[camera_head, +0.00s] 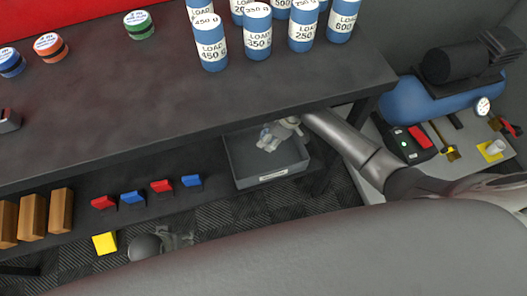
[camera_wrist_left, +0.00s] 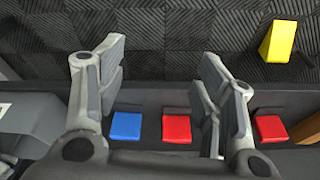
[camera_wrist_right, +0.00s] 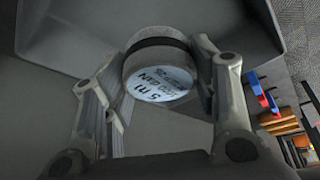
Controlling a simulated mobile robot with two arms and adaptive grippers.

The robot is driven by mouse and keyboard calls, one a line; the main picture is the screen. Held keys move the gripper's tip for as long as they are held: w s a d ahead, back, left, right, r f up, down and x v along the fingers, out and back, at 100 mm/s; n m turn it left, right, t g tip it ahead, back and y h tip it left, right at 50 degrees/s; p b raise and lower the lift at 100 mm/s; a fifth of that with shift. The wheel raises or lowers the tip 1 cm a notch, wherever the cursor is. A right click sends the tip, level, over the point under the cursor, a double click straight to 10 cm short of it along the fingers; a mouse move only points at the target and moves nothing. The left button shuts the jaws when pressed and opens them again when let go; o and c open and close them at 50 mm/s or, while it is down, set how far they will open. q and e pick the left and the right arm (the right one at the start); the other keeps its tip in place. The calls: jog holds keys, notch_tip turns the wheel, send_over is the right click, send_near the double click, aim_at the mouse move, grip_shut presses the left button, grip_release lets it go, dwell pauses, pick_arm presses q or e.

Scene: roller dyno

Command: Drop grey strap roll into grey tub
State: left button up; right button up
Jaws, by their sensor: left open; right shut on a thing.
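The grey strap roll (camera_wrist_right: 160,68), with a pale printed label on its face and a dark band around it, is between the fingers of my right gripper (camera_wrist_right: 158,90), which is shut on it. The grey tub (camera_head: 272,181) is an open box with a white label on its front, beneath the bench top. My right gripper (camera_head: 266,138) reaches over the tub's opening in the head view, where the roll is hard to make out. The tub's inside (camera_wrist_right: 55,28) fills much of the right wrist view. My left gripper (camera_wrist_left: 162,62) is open and empty, low near the floor (camera_head: 180,240).
Red and blue blocks (camera_head: 133,198) line the low shelf left of the tub. Brown blocks (camera_head: 33,217) stand further left, and a yellow wedge (camera_head: 105,243) is on the floor. The bench top (camera_head: 150,90) overhangs, carrying blue load cans (camera_head: 258,35).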

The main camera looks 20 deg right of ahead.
notch_tip(320, 180, down, 3)
jog(key=b, duration=0.3)
jog(key=shift+r, duration=0.2)
pick_arm(q)
jog(key=w+v, duration=0.2)
jog(key=v, duration=0.9)
jog(key=shift+r+t, duration=0.3)
jog(key=shift+r, duration=0.25)
jog(key=shift+a, duration=0.1)
pick_arm(e)
jog(key=o, duration=1.3)
jog(key=shift+f, duration=0.1)
jog(key=v, duration=0.7)
jog(key=shift+s+d+r, duration=0.1)
jog(key=shift+s+r, duration=0.05)
jog(key=shift+r, duration=0.1)
